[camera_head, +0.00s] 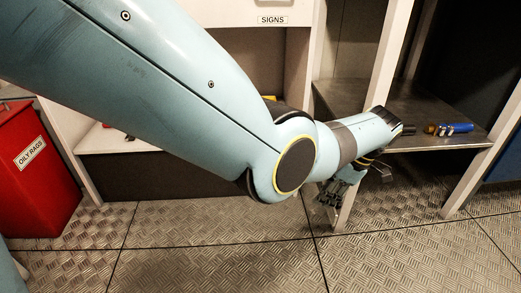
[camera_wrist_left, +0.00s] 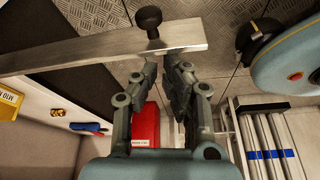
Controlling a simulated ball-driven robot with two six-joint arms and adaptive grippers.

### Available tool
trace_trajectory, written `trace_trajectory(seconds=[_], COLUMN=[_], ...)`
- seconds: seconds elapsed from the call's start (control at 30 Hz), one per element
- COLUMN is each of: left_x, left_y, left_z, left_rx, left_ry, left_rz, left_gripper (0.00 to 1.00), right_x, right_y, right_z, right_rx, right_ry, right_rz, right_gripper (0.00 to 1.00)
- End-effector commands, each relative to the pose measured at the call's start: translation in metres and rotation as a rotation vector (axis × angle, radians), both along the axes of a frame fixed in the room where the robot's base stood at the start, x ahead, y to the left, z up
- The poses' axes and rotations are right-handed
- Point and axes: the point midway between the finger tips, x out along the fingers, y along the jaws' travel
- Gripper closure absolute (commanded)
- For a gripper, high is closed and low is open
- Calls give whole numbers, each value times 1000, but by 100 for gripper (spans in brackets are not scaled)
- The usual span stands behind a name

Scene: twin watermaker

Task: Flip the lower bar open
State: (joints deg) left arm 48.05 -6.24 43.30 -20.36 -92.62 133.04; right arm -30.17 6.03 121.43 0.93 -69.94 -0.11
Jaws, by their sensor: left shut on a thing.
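In the left wrist view a flat metal bar (camera_wrist_left: 182,37) crosses just beyond my fingertips, with a black round knob (camera_wrist_left: 148,17) on its far side. I take it for the lower bar. My left gripper (camera_wrist_left: 160,62) has its fingers close together at the bar's near edge, shut on it; the fingertips partly hide the contact. In the head view my left gripper (camera_head: 338,193) is low, beside the foot of a white post (camera_head: 347,207). The bar cannot be made out there. My right gripper is in neither view.
A dark shelf (camera_head: 350,97) carries a blue and orange tool (camera_head: 449,128). A red oily rags bin (camera_head: 38,170) stands at the left. Pale tubes with blue bands (camera_wrist_left: 272,154) lie at the right of the wrist view. The tread-plate floor (camera_head: 220,240) in front is clear.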

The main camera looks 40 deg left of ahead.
Motion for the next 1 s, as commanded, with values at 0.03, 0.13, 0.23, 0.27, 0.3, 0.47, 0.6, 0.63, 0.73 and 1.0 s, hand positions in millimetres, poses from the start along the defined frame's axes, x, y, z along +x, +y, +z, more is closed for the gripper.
trace_trajectory(seconds=[0.03,0.13,0.23,0.27,0.3,0.47,0.6,0.63,0.73,1.0], left_x=[16,19,20,21,22,24,24,24,24,24], left_y=[-16,-19,-21,-22,-23,-27,-28,-29,-29,-28], left_z=[17,38,58,63,71,94,104,104,106,105], left_rx=[-28,-25,-17,-15,-14,-9,-5,-5,-5,-4], left_ry=[-43,-40,-32,-28,-26,-17,-11,-11,-10,-10], left_rz=[-7,-6,-3,-2,-2,1,2,2,2,2], left_gripper=[100,100,100,100,100,100,100,100,100,100], right_x=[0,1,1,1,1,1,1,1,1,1], right_y=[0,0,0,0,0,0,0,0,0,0], right_z=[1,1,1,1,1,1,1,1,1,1], right_rx=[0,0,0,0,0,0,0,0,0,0], right_ry=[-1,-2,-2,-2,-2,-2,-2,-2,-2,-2], right_rz=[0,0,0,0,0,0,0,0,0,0], right_gripper=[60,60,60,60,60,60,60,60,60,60])
